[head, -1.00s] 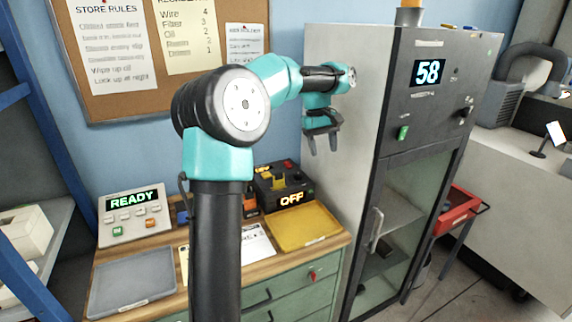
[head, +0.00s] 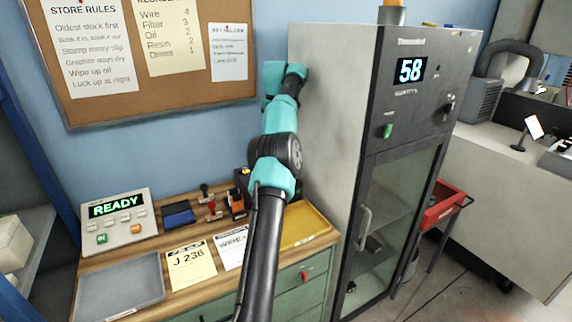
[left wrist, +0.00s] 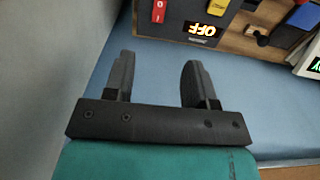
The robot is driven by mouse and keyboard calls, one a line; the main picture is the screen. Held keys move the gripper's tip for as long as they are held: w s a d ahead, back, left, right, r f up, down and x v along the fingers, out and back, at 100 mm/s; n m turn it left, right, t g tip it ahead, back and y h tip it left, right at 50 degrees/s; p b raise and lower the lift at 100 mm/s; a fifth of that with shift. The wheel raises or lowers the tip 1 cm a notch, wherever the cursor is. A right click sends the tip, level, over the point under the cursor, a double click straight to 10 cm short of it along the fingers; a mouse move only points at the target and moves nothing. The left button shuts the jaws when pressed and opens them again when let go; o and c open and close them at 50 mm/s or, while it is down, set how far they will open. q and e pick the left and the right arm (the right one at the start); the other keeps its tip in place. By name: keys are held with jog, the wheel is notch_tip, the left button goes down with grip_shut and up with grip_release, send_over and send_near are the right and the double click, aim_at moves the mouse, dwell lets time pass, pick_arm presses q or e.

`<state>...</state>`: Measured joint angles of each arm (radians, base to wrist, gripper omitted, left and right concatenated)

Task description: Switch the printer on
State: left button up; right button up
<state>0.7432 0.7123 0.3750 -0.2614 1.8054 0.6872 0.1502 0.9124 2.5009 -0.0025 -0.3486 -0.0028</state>
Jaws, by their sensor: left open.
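A dark box shows upside down at the top of the left wrist view, with a lit display reading OFF (left wrist: 206,31). In the head view my left arm hides this box. My left gripper (left wrist: 157,62) is open and empty, its fingers pointing toward the box with a gap between. In the head view the gripper itself is hidden behind my wrist, high beside the grey cabinet. No right gripper shows.
A console reading READY (head: 117,208), a grey tray (head: 120,290), a J 236 card (head: 190,265) and a yellow tray (head: 308,228) lie on the wooden bench. Stamps and a blue pad (head: 178,214) are behind. The tall grey cabinet (head: 325,110) reading 58 closes off the right.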

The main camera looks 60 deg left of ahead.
pick_arm(q)
jog(key=shift+f, duration=0.1)
dwell(0.4)
notch_tip(320, 180, down, 17)
jog(key=shift+f, duration=0.15)
dwell(0.8)
